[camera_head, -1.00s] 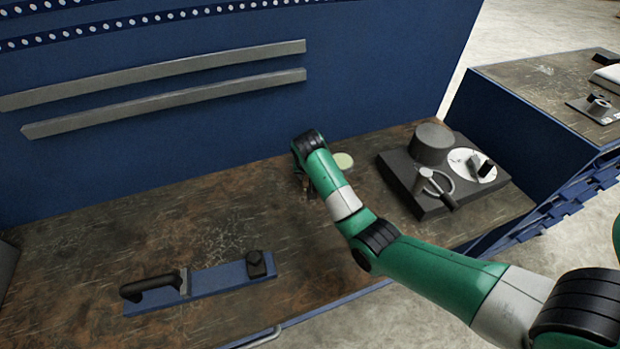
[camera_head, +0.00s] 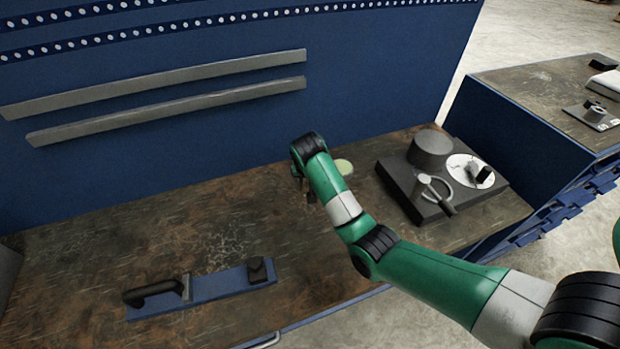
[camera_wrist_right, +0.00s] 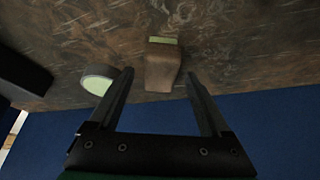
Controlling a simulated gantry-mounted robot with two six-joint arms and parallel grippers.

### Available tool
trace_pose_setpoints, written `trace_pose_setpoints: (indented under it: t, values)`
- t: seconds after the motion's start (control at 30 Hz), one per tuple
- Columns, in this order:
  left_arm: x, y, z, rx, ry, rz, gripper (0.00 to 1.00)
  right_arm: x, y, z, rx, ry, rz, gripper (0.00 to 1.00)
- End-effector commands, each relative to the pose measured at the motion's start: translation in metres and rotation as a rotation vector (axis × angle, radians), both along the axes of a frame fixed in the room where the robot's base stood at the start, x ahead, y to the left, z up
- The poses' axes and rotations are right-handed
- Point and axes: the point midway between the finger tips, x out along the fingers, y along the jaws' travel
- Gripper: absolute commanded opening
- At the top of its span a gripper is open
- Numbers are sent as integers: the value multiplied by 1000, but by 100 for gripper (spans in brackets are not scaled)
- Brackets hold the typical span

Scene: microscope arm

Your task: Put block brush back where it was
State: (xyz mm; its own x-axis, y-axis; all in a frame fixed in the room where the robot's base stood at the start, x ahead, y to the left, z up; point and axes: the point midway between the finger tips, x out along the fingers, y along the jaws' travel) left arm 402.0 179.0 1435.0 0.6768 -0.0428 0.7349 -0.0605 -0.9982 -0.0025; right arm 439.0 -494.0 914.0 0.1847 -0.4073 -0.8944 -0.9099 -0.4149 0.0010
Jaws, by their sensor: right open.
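A brown wooden block with a pale green end (camera_wrist_right: 162,66), which looks like the block brush, sits at the bench surface in the right wrist view. My right gripper (camera_wrist_right: 160,76) is open, with one fingertip on each side of the block. Clear gaps show beside the block, and I cannot tell how deep it lies between the fingers. In the head view my right gripper (camera_head: 304,194) is at the back of the bench, mostly hidden by my own arm, and the block cannot be made out there. My left gripper is not in view.
A round pale green-topped thing (camera_head: 343,167) stands close beside the gripper. A dark base with a cylinder and a white dial (camera_head: 430,175) is to the right. A blue board with a black handle (camera_head: 215,285) lies front left. The blue back wall (camera_head: 200,150) is close behind.

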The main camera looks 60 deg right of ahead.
Motion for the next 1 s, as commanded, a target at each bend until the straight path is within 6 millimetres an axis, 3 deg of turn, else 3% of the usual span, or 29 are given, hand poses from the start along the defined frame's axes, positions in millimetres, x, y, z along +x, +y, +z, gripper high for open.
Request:
trace_pose_setpoints:
  t: [0.03, 0.3, 0.57, 0.87, 0.97, 1.0]
  values:
    - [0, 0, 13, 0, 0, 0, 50, -1, 5, 18, -2, -3, 2, 82]
    - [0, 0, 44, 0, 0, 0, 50, -14, 31, 75, 0, -2, 2, 82]
    - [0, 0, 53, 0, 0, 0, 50, -18, 40, 88, 0, -1, 0, 82]
    - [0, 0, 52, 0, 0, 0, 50, -16, 37, 91, -17, -18, -16, 82]
    - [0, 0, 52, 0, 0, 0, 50, -5, 17, 118, -137, -146, -121, 82]
    - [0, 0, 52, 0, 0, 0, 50, 1, 4, 141, -222, -244, -193, 82]
